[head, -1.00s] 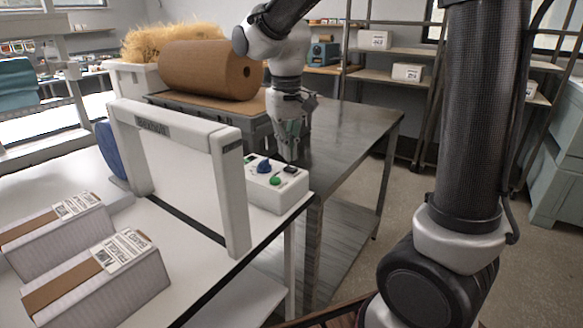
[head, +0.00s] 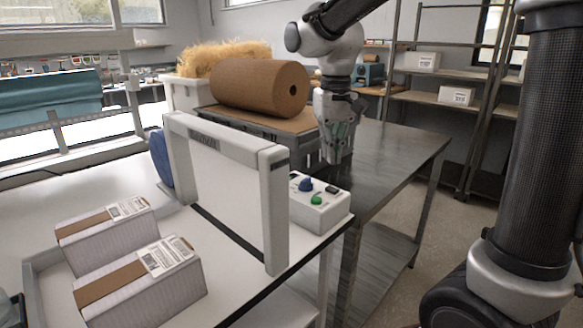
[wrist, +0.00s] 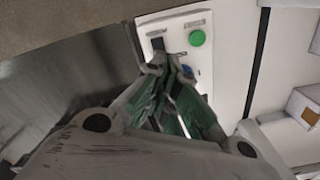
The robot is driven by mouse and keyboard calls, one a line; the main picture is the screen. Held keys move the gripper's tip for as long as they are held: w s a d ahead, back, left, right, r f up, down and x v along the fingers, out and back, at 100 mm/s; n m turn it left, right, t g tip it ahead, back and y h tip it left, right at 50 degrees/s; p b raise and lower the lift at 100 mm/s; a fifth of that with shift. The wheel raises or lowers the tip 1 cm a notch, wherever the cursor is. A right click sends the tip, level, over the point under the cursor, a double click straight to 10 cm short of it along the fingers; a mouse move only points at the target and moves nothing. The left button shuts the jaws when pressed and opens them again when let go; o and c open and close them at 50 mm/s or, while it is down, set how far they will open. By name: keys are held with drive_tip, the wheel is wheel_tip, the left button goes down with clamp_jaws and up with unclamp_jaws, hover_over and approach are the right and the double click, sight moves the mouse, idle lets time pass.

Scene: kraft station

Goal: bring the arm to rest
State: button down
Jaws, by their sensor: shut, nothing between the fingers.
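My gripper (head: 333,158) hangs pointing down in the head view, in front of the dark metal table and just behind a white control box (head: 322,212). Its fingers are shut with nothing between them. In the wrist view my gripper (wrist: 172,70) shows its green-padded fingers together, over the same control box (wrist: 205,50). The box carries a green button (wrist: 197,38), a dark switch and a blue knob, the knob partly hidden by the fingers. I cannot tell how far the fingertips are above the box.
A white frame arch (head: 272,210) stands on the white bench left of the box. Two labelled parcels (head: 150,285) lie on the bench. Shelves (head: 440,75) with white boxes stand behind.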

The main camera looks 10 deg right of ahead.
sight(335, 190)
drive_tip(key=shift+f+n, duration=0.3)
drive_tip(key=shift+f, duration=0.05)
drive_tip(key=shift+s+d+f+n, duration=0.15)
drive_tip(key=shift+s+d+f, duration=0.05)
drive_tip(key=shift+s+f, duration=0.25)
drive_tip(key=shift+s+d+f+n, duration=0.2)
drive_tip(key=shift+s+f, duration=0.1)
drive_tip(key=shift+s, duration=0.2)
drive_tip(key=s+d+r+m+t, duration=0.2)
drive_tip(key=s+d+t, duration=0.2)
drive_tip(key=s+d, duration=1)
drive_tip(key=s, duration=0.3)
drive_tip(key=shift+r+m, duration=0.1)
drive_tip(key=shift+m, duration=0.15)
